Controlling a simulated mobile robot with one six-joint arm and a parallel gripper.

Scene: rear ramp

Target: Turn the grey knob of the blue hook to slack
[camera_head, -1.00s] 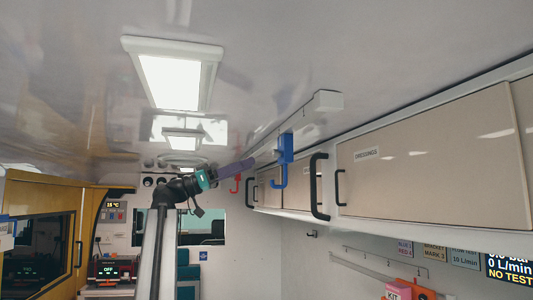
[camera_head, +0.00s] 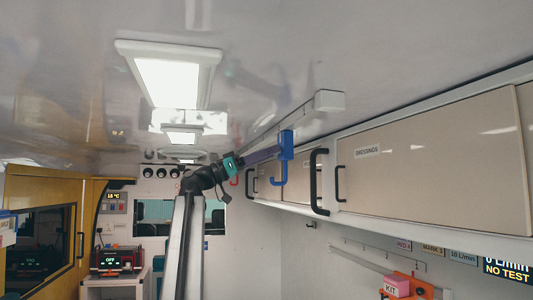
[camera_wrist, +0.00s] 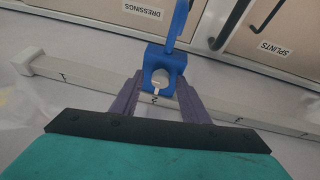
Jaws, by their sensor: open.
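The blue hook (camera_head: 286,146) hangs from the pale ceiling rail, with its curved end downward. In the wrist view the blue hook (camera_wrist: 172,57) is at the centre, and its round grey knob (camera_wrist: 160,77) faces me with a small white pointer near a mark "2". My gripper (camera_head: 277,152) reaches up from the left to the hook. In the wrist view the purple fingers of my gripper (camera_wrist: 157,94) are open, one on each side of the knob area. I cannot tell whether they touch it.
The ceiling rail (camera_wrist: 95,83) bears marks and runs past the hook. A red hook (camera_head: 234,181) hangs farther back. Beige overhead cabinets (camera_head: 430,160) with black handles (camera_head: 320,182) stand close on the right. A ceiling light (camera_head: 168,82) is on the left.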

